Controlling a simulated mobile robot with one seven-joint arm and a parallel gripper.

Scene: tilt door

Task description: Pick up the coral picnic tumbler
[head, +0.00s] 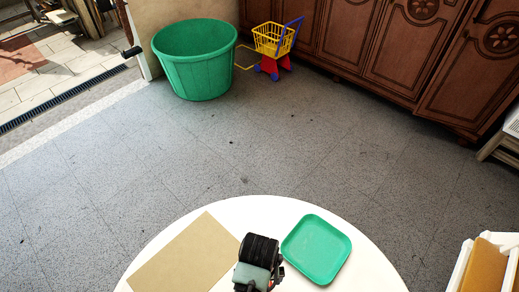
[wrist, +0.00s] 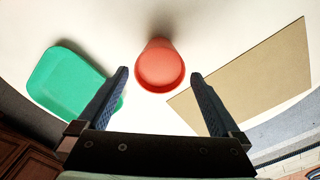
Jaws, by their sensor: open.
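The coral tumbler (wrist: 160,65) stands on the white round table (head: 185,222) in the wrist view, just ahead of my gripper (wrist: 160,82). Its wider round end faces the camera. My gripper is open, with one dark finger to each side of the tumbler's line and a gap between each finger and the tumbler. In the head view the tumbler is hidden behind my arm (head: 258,262).
A green tray (head: 317,249) lies on the table on one side, and a tan board (head: 187,257) on the other. A green tub (head: 197,70), a toy cart (head: 273,45) and wooden cabinets (head: 390,45) stand beyond. The floor between is clear.

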